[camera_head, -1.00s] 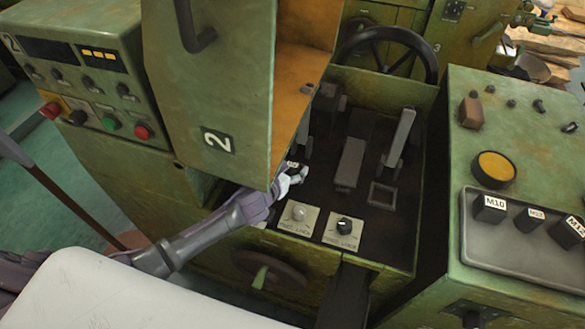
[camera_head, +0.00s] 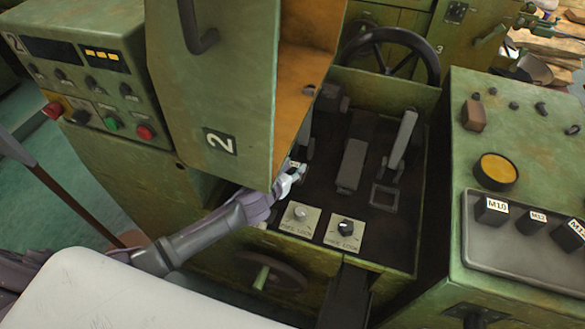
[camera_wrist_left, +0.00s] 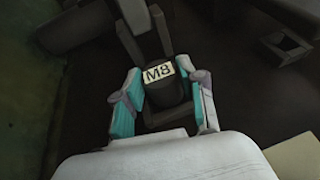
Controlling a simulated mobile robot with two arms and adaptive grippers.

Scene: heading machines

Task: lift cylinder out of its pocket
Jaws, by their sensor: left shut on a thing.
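A dark cylinder (camera_wrist_left: 165,92) with a white M8 label stands between the fingers of my left gripper (camera_wrist_left: 163,105) in the left wrist view. The gripper is shut on it, one teal-padded finger on each side. A dark square-edged pocket (camera_wrist_left: 167,138) shows around or just below the cylinder's base; I cannot tell how deep the cylinder sits. In the head view my left gripper (camera_head: 287,181) is beside the green hood's lower edge, at the left of the dark console bed, and mostly hides the cylinder. My right gripper is not in view.
The green hood (camera_head: 215,90) marked 2 overhangs close to my left gripper. Grey levers (camera_head: 402,140) and an empty square pocket (camera_head: 384,196) lie to the right. Two knob plates (camera_head: 345,232) are in front. A right-hand panel holds M-labelled cylinders (camera_head: 491,210).

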